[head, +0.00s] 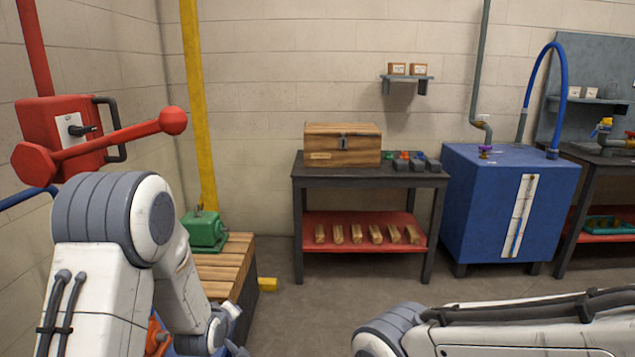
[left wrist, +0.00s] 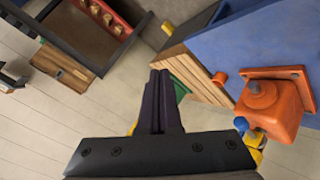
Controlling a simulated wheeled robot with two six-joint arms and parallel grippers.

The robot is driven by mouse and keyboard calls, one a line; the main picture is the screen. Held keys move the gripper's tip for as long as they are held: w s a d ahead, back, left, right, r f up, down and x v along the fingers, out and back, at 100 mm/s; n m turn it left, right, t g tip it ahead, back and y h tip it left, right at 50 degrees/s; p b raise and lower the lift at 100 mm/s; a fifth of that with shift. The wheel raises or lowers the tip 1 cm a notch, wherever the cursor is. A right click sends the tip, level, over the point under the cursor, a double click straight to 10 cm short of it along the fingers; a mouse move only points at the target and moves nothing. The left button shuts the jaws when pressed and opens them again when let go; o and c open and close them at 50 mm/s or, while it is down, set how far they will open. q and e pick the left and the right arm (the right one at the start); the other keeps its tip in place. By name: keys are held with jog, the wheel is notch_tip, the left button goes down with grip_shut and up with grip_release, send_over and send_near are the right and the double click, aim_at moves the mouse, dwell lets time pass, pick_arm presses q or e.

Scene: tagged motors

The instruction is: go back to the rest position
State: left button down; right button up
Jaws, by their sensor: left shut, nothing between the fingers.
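My left arm (head: 120,250) rises at the left of the head view and bends down behind its white elbow. In the left wrist view my left gripper (left wrist: 160,76) is shut, its two dark fingers together with nothing between them. A green motor (head: 204,230) sits on a wooden slatted stand in the head view. A bit of green (left wrist: 181,89) shows beside the fingertips in the left wrist view. My right arm (head: 520,325) lies across the lower right of the head view; its gripper is out of view.
A red switch box (head: 60,130) with a red lever is on the left, close to my left arm. The slatted stand (head: 225,264) is beyond that arm. A dark table (head: 370,172) bears a wooden chest (head: 342,146). A blue cabinet (head: 490,200) stands right.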

pick_arm(q)
jog(key=s+d+r+m+g+h, duration=0.1)
jog(key=s+d+r+m+g, duration=0.3)
jog(key=s+d, duration=0.45)
jog(key=s+d+r+m+g+h, duration=0.1)
jog(key=s+d+r+m+g, duration=0.1)
jog(key=s+d+m, duration=0.6)
jog(key=s+r+m+g+y, duration=0.1)
jog(key=s+r+m+g, duration=0.15)
jog(key=s, duration=0.75)
jog(key=s+r+m+g, duration=0.2)
jog(key=s+r+m, duration=0.1)
jog(key=s, duration=0.7)
notch_tip(320, 180, up, 22)
jog(key=p, duration=2.3)
jog(key=shift+w+a, duration=0.4)
pick_arm(e)
notch_tip(320, 180, up, 23)
jog(key=shift+r, duration=0.15)
pick_arm(q)
jog(key=shift+n, duration=0.25)
pick_arm(e)
jog(key=shift+c, duration=0.3)
